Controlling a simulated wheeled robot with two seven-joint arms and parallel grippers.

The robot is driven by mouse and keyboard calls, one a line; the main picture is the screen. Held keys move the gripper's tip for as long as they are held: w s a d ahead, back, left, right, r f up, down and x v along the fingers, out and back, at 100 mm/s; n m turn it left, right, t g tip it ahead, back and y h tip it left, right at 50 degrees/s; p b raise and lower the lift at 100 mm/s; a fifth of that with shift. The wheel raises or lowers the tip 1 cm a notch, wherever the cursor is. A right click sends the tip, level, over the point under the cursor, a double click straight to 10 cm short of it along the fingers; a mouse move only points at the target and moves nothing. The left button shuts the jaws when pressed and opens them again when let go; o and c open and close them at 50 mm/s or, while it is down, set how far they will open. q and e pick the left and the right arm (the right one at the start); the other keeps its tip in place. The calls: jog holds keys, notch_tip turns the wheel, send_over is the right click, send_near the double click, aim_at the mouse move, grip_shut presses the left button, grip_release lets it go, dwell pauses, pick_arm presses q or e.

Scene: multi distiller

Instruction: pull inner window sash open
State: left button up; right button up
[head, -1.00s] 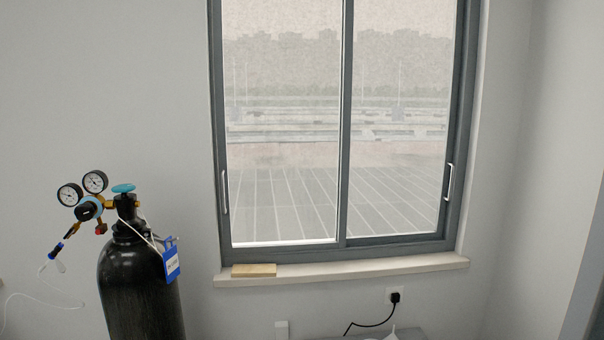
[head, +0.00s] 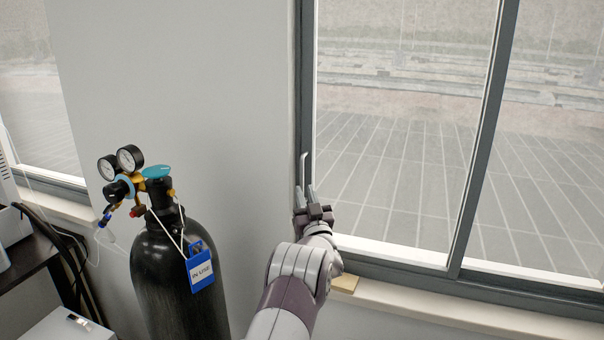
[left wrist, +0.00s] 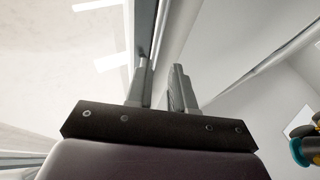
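The inner window sash (head: 483,120) is a grey-framed sliding pane, with its left stile against the window's left jamb. Its slim white handle (head: 304,168) is upright on that left side. My left gripper (head: 307,192) is at the handle's lower end, fingers pointing up, and hides that end. In the left wrist view its two fingers (left wrist: 162,75) stand apart with a gap between them, close to the window frame. I cannot tell whether the handle is between the fingers or touches one. My right gripper is not in view.
A black gas cylinder (head: 180,270) with gauges and a blue tag (head: 201,268) stands left of my left arm. Equipment on a table (head: 35,262) is at far left.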

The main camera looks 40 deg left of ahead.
aim_at(303, 177)
pick_arm(q)
jog(key=x, duration=0.2)
jog(key=w+p+x, duration=0.1)
jog(key=x, duration=0.2)
jog(key=shift+w+f, duration=0.1)
jog(key=shift+w, duration=0.05)
jog(key=shift+a+r, duration=0.2)
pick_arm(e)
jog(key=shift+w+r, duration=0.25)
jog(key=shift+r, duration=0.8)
pick_arm(q)
jog(key=shift+f, duration=0.1)
grip_shut()
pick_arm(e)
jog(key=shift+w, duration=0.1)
